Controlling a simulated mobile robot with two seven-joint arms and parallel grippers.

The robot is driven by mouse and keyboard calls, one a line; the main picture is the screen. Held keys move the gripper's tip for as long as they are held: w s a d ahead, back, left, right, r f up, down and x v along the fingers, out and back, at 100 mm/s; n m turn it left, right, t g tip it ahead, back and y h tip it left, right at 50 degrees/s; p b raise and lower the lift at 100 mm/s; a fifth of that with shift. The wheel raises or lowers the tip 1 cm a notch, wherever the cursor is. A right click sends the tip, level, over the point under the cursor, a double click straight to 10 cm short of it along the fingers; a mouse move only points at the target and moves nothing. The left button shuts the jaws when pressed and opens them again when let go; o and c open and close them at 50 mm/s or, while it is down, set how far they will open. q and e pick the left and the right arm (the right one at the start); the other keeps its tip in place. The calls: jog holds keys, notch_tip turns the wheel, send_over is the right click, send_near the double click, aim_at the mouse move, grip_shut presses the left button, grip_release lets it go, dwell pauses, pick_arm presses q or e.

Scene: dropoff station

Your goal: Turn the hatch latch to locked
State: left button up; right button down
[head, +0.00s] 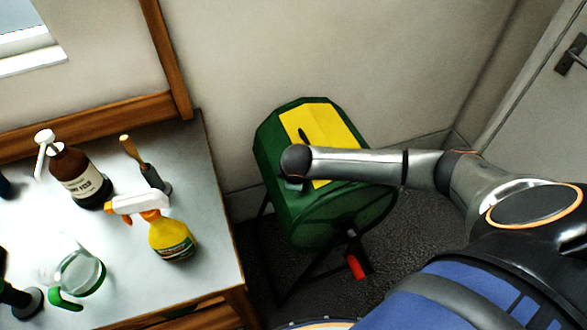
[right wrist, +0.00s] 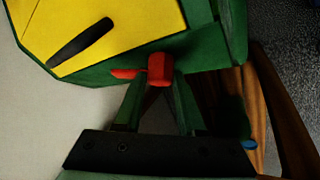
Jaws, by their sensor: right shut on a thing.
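A green drum (head: 330,215) with a yellow hatch (head: 335,125) stands on a dark frame beside the table. A black handle (head: 304,136) lies on the hatch; hatch (right wrist: 100,25) and handle (right wrist: 80,42) also show in the right wrist view. A red latch (right wrist: 158,66) sits at the hatch's edge, with a thin red arm pointing left. My right gripper (right wrist: 159,86) is shut on the latch, its two fingers converging there. In the head view my right wrist covers the latch and the gripper. My left gripper is not in view.
A red grip (head: 356,267) hangs low on the drum's front. The table (head: 215,215) at left holds a brown pump bottle (head: 78,178), a yellow spray bottle (head: 171,238), a brush (head: 148,170) and a glass jug (head: 80,272). Walls stand close behind the drum.

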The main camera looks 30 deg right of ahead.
jog(key=shift+s+a+f+m+t+h, duration=0.15)
jog(key=shift+m+t+h, duration=0.25)
jog(key=shift+m, duration=0.2)
jog(key=shift+s+a+f+m+t+h, duration=0.1)
jog(key=shift+m+t+h, duration=0.25)
jog(key=shift+m, duration=0.25)
jog(key=m+h, duration=0.1)
jog(key=m+t+h, duration=0.1)
jog(key=shift+a+f+m, duration=0.1)
jog(key=shift+f+m, duration=0.1)
jog(key=shift+m, duration=0.2)
jog(key=m+h+b, duration=0.2)
jog(key=m, duration=0.1)
jog(key=shift+f+t+h, duration=0.15)
jog(key=shift+t+h, duration=0.1)
jog(key=shift+w+m+h+b, duration=0.1)
jog(key=shift+m+h+b, duration=0.9)
jog(key=shift+m+b, duration=0.25)
jog(key=shift+r, duration=0.2)
jog(key=c, duration=0.5)
grip_release()
